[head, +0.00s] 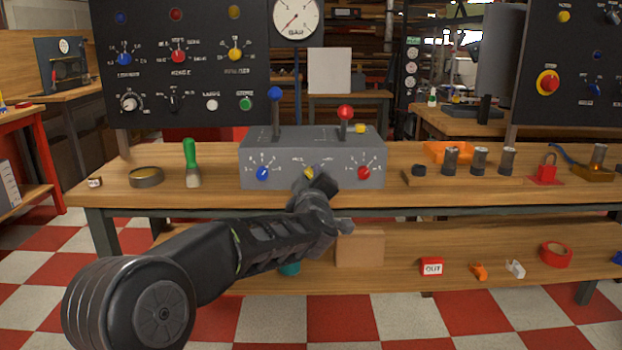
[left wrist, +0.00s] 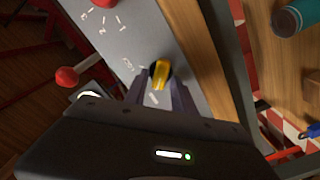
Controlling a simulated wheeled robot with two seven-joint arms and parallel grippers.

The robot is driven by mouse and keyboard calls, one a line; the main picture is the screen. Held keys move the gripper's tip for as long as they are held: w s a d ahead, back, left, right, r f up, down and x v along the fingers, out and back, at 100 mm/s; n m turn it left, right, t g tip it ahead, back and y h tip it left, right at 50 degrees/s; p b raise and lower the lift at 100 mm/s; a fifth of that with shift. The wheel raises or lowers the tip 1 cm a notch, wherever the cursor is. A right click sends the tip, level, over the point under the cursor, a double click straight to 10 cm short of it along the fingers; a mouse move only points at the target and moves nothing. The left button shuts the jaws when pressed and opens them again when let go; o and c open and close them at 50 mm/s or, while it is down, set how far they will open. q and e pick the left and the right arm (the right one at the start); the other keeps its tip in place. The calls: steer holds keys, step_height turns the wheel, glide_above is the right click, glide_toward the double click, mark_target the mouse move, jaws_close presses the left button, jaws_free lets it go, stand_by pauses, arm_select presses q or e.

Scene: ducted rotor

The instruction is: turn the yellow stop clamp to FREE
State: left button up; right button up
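The yellow stop clamp (head: 309,172) is a small knob in the middle of the grey control box's front face. My left gripper (head: 318,182) is right at it and covers part of it in the head view. In the left wrist view the yellow clamp (left wrist: 160,73) shows on a dark round base, with its bar close to in line with the fingers. The two fingers of my left gripper (left wrist: 160,92) are apart, with the clamp's near end between or just beyond their tips; contact cannot be told. The lettering beside the clamp is too small to read surely. My right gripper is not in view.
The grey box (head: 282,148) stands on the wooden bench (head: 225,200). A blue knob (head: 262,173) and a red knob (head: 364,173) flank the clamp. Blue (head: 275,94) and red (head: 345,112) ball levers rise from its top. A green-handled tool (head: 190,160) stands to the left.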

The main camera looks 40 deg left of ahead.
arm_select(q)
steer(key=shift+o, duration=0.7)
steer(key=shift+s+d+r, duration=0.1)
steer(key=shift+s+d, duration=0.2)
steer(key=shift+s, duration=0.1)
steer(key=p+v, duration=0.1)
steer(key=v, duration=0.5)
steer(key=shift+s+d, duration=0.25)
steer(key=shift+s, duration=0.05)
